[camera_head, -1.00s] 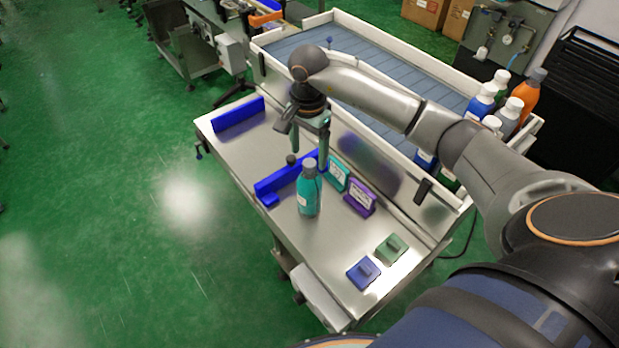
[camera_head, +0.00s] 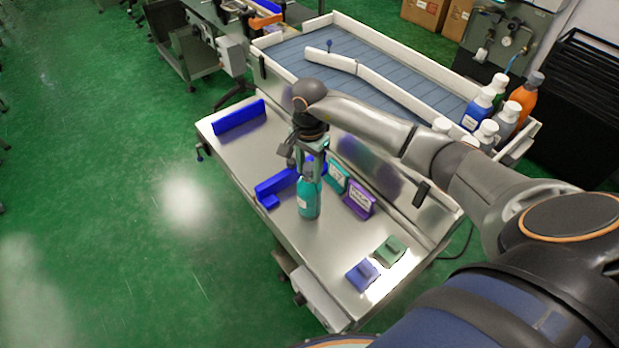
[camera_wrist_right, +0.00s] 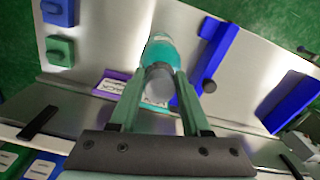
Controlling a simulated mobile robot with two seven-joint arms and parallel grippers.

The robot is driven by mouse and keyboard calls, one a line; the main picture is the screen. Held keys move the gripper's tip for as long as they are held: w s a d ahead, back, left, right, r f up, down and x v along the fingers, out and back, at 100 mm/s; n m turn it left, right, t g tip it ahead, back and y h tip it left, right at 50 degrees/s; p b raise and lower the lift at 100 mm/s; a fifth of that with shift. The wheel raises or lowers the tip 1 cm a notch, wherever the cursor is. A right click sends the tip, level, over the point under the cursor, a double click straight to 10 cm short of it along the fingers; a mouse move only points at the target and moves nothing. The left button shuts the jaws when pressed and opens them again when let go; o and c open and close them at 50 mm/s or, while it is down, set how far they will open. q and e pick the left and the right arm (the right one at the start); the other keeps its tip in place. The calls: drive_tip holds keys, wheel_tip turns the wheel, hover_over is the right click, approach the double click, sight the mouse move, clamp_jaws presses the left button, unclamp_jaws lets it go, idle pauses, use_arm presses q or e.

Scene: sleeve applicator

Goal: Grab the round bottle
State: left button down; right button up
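The round bottle is teal with a grey cap and stands upright on the steel table in the head view (camera_head: 308,201). In the right wrist view it shows at the top middle (camera_wrist_right: 161,50), its cap facing the camera. My right gripper (camera_head: 312,172) points down over the bottle. In the right wrist view its two fingers (camera_wrist_right: 160,75) stand on either side of the cap, very close to it. I cannot tell whether they press on it. My left gripper is not in view.
A blue angled block (camera_head: 276,187) lies left of the bottle. Teal (camera_head: 338,177) and purple (camera_head: 360,199) pieces stand to its right. Blue (camera_head: 362,275) and green (camera_head: 390,250) blocks lie nearer. Several bottles stand at the upper right. The table's left front part is clear.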

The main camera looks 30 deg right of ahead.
clamp_jaws()
drive_tip(key=shift+r, duration=0.1)
idle(0.8)
